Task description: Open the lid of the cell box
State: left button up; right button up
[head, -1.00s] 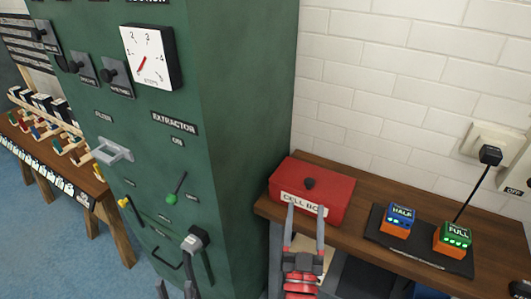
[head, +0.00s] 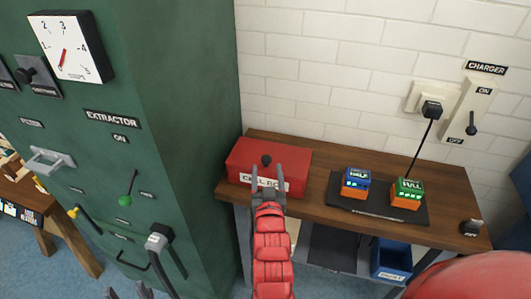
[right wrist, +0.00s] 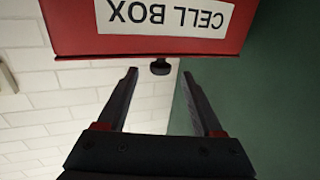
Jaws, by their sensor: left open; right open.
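The red cell box (head: 292,155) sits at the left end of the wooden bench, its lid shut, with a black knob (head: 266,160) on top. Its white label faces front. In the right wrist view the box (right wrist: 70,35) appears upside down at the top, with its knob (right wrist: 160,68). My right gripper (head: 267,168) is open and empty at the front of the box. In the wrist view its fingertips (right wrist: 159,73) lie on either side of the knob; contact cannot be told. My left gripper (head: 126,293) is open at the bottom edge, mostly cut off.
A green extractor cabinet (head: 190,130) stands close left of the box. A dark mat (head: 350,207) right of it holds the HALF cell (head: 355,182) and the FULL cell (head: 407,193). A charger switch (head: 470,115) is on the wall. A blue bin (head: 390,262) is below.

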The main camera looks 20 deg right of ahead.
aim_at(266, 156)
jog(key=p+x, duration=0.1)
jog(key=x, duration=0.6)
jog(key=shift+w, duration=0.15)
jog(key=shift+w+d+f, duration=0.1)
jog(key=shift+w+d, duration=0.05)
jog(key=shift+w, duration=0.25)
grip_shut()
dwell(0.9)
